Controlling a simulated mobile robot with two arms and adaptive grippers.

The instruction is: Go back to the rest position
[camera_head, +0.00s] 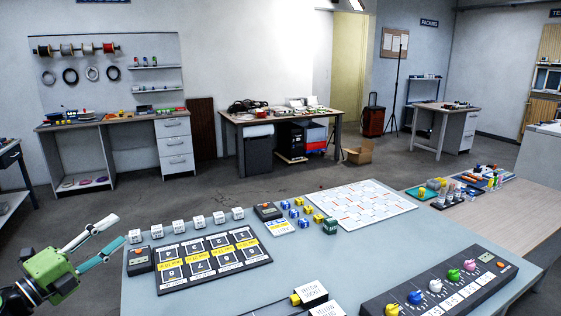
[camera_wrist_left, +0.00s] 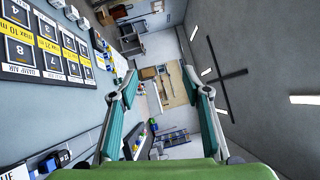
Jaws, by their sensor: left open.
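My right gripper is not in either view.
The grey table (camera_head: 290,265) holds a black numbered board (camera_head: 213,262), several white cubes (camera_head: 198,222), a white grid sheet (camera_head: 361,209) and a knob panel (camera_head: 440,287). Workbenches (camera_head: 278,122) stand along the back wall. Open floor (camera_head: 240,192) lies between.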

